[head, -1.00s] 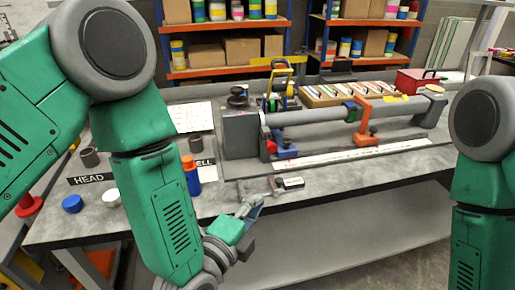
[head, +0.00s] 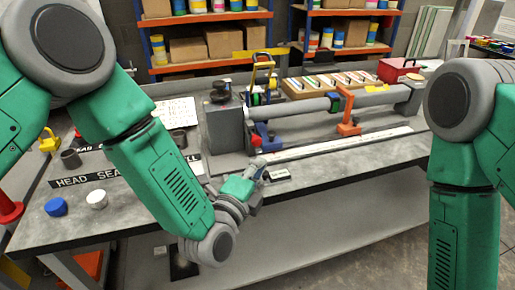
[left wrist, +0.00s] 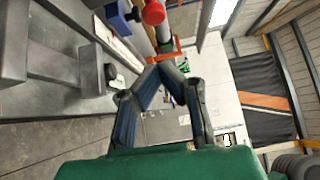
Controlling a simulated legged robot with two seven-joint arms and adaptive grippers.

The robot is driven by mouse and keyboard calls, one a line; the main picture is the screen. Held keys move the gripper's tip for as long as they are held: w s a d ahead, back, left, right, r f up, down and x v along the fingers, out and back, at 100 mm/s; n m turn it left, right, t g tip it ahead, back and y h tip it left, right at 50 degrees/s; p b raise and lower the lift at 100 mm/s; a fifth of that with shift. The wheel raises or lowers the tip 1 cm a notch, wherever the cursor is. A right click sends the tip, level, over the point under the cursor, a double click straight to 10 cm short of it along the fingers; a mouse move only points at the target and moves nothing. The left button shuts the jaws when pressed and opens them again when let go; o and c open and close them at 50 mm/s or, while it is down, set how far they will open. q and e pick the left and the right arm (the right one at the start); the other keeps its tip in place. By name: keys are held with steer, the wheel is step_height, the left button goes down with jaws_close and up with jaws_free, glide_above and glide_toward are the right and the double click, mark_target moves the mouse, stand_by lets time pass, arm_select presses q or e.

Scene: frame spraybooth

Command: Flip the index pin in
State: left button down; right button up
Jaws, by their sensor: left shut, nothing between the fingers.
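The frame fixture stands on the bench, with a grey head block (head: 227,126), a long grey tube (head: 300,108), a blue clamp (head: 263,136) and an orange clamp (head: 347,115). A small red part (head: 256,140) sits beside the head block; I cannot tell whether it is the index pin. My left gripper (head: 258,168) is shut and empty, low in front of the blue clamp at the bench's front side. In the left wrist view its fingertips (left wrist: 166,72) meet, below a red round end (left wrist: 153,12) and a blue block (left wrist: 118,15). My right gripper is out of view.
A black label strip (head: 110,175), a blue cap (head: 56,207) and a white cap (head: 97,199) lie at the bench's left. A tool tray (head: 330,83) and red box (head: 398,70) stand behind.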

mark_target(254, 143)
arm_select(q)
steer(key=w, duration=0.4)
steer(key=shift+w+r, duration=0.1)
steer(key=shift+w, duration=0.1)
steer(key=shift+w+a, duration=0.35)
steer(key=shift+w, duration=0.35)
steer(key=shift+w+a, duration=0.2)
steer(key=shift+w, duration=0.65)
steer(key=shift+w+a+r, duration=0.1)
steer(key=shift+w+r, duration=0.05)
